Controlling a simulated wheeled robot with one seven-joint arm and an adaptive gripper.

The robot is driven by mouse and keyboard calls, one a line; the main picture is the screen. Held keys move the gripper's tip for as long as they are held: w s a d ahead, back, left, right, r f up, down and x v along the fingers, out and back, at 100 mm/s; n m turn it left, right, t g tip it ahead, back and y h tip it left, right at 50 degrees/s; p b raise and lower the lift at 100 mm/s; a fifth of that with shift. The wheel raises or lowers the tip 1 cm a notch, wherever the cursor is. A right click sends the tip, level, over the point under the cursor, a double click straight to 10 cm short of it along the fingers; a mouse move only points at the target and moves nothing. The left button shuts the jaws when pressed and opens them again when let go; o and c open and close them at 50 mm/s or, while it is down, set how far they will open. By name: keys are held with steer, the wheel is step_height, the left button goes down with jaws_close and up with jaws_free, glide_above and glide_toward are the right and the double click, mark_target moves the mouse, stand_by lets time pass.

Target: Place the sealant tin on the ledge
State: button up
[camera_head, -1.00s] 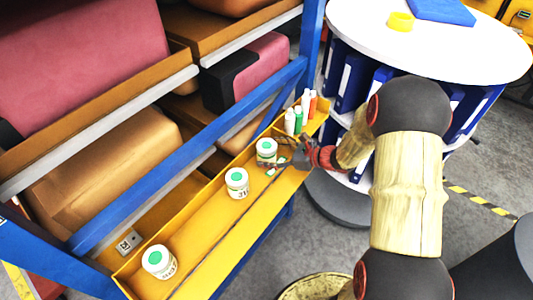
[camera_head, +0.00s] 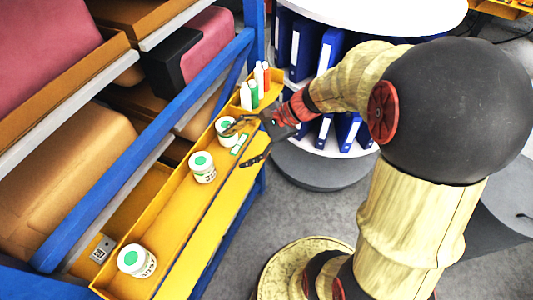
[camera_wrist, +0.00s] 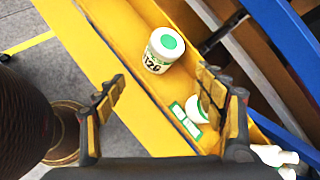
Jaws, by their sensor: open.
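A middle tin (camera_head: 202,167) and a near tin (camera_head: 137,260) stand upright farther along. In the wrist view, my gripper (camera_wrist: 162,82) is open, with nothing between its fingers. The middle tin (camera_wrist: 162,50) lies beyond the fingertips, and the farthest tin (camera_wrist: 194,109) is partly hidden by the right finger. I cannot tell which is the sealant tin.
Small white, green and red bottles (camera_head: 254,90) stand at the ledge's far end. Green-and-white labels (camera_head: 240,143) lie by the farthest tin. Blue rack beams (camera_head: 140,160) run along behind the ledge. A round white table (camera_head: 370,14) with blue binders stands at the back.

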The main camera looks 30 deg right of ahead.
steer(key=s+r+n+h, duration=0.4)
steer(key=s+r+n, duration=0.1)
steer(key=s+n, duration=0.2)
steer(key=s+d+r+n+t+h, duration=0.1)
steer(key=s+r+n+h, duration=0.4)
steer(key=s+n, duration=0.3)
steer(key=shift+s+r+n+t, duration=0.15)
steer(key=shift+r+n+t, duration=0.25)
steer(key=shift+n, duration=0.7)
steer(key=shift+d, duration=0.15)
step_height(320, 180, down, 21)
steer(key=b, duration=2.1)
steer(key=shift+f, duration=0.15)
steer(key=shift+c, duration=0.5)
